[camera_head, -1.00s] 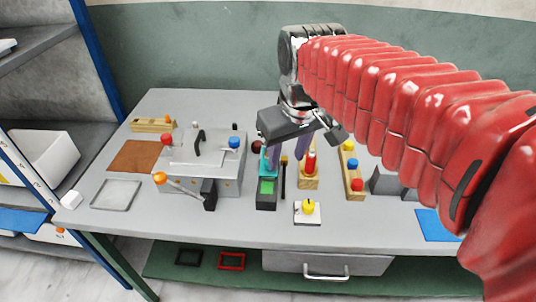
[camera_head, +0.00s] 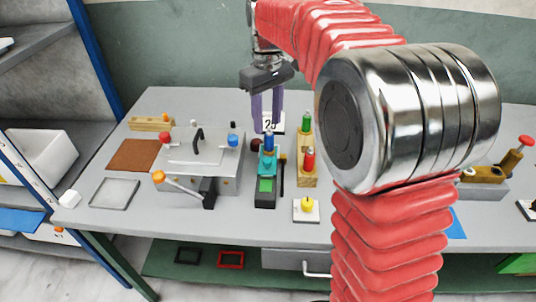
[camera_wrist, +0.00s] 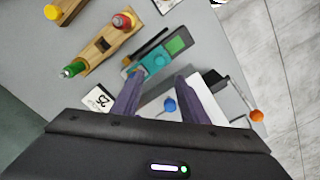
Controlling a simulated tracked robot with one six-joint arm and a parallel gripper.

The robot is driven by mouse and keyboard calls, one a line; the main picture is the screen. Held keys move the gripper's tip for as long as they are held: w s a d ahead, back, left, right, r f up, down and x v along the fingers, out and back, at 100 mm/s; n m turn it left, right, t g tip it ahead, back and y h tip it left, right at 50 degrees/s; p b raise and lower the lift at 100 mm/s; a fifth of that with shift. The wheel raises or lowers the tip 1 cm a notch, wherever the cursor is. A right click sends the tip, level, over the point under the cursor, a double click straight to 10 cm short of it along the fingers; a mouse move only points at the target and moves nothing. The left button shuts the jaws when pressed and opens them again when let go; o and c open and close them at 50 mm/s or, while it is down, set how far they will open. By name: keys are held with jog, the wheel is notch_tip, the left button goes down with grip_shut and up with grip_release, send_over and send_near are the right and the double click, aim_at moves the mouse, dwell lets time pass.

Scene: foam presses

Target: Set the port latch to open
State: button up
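I cannot tell for certain which part is the port latch. A grey press box (camera_head: 225,175) stands left of centre, with a red knob (camera_head: 166,140), a blue knob (camera_head: 232,140), a black handle (camera_head: 198,138) and an orange-tipped lever (camera_head: 158,177). In the wrist view its blue knob (camera_wrist: 169,104) shows between the fingers and its orange knob (camera_wrist: 256,115) at right. My gripper (camera_head: 267,124) is open and empty, with purple fingers pointing down above the teal fixture (camera_head: 267,162). The fixture, with a blue top and green screen, lies just beyond the fingertips (camera_wrist: 153,86) in the wrist view.
A wooden block with green and red pegs (camera_head: 306,175) stands right of the fixture. A yellow knob on a white plate (camera_head: 306,216) is near the front edge. A "25" card (camera_wrist: 98,99) lies behind the fixture. A brown mat and grey tray (camera_head: 115,193) lie at left.

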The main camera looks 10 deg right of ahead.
aim_at(268, 160)
jog(key=shift+f, duration=0.1)
dwell(0.3)
notch_tip(268, 160, down, 14)
jog(key=shift+r, duration=0.2)
dwell(0.5)
jog(key=shift+c, duration=0.2)
grip_shut()
dwell(0.4)
